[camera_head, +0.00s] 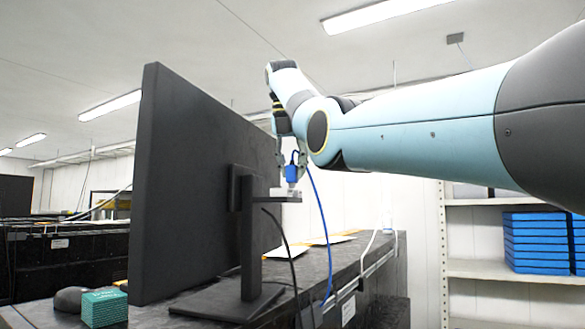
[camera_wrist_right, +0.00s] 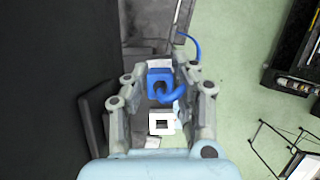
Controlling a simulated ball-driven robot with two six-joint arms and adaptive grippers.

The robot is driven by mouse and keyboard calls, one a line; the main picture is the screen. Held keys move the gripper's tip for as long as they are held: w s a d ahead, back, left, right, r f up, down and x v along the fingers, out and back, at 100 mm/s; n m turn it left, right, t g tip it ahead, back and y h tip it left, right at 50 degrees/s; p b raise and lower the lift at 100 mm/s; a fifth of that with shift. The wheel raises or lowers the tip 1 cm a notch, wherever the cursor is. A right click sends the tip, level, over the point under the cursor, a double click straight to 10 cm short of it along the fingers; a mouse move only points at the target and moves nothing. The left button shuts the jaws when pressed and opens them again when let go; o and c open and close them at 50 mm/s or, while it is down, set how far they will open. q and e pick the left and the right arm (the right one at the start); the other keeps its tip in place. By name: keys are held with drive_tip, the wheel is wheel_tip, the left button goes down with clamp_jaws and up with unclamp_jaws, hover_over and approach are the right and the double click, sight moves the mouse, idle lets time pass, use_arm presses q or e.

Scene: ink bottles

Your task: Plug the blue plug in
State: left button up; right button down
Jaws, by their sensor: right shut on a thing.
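The blue plug (camera_head: 291,173) hangs in my right gripper (camera_head: 290,162), with its blue cord looping down to the right. In the right wrist view the plug (camera_wrist_right: 159,82) is between the two fingers of my right gripper (camera_wrist_right: 160,76), which is shut on it. A white socket block (camera_head: 286,192) sits on a small dark ledge at the back of the monitor, just below the plug. In the right wrist view a white square piece with a dark opening (camera_wrist_right: 162,130) lies beside the plug. I cannot tell whether plug and socket touch. My left gripper is out of view.
A large black monitor (camera_head: 185,180) on a stand (camera_head: 230,298) rises left of my right gripper. A black cable (camera_head: 287,250) hangs below the ledge. A green box (camera_head: 104,308) is at lower left. Shelves with blue boxes (camera_head: 537,240) stand at right.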

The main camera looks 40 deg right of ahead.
drive_tip(key=shift+f+b, duration=0.85)
idle(1.4)
drive_tip(key=c, duration=0.5)
unclamp_jaws()
wheel_tip(320, 180, up, 5)
drive_tip(key=p, duration=0.5)
drive_tip(key=shift+r, duration=1.5)
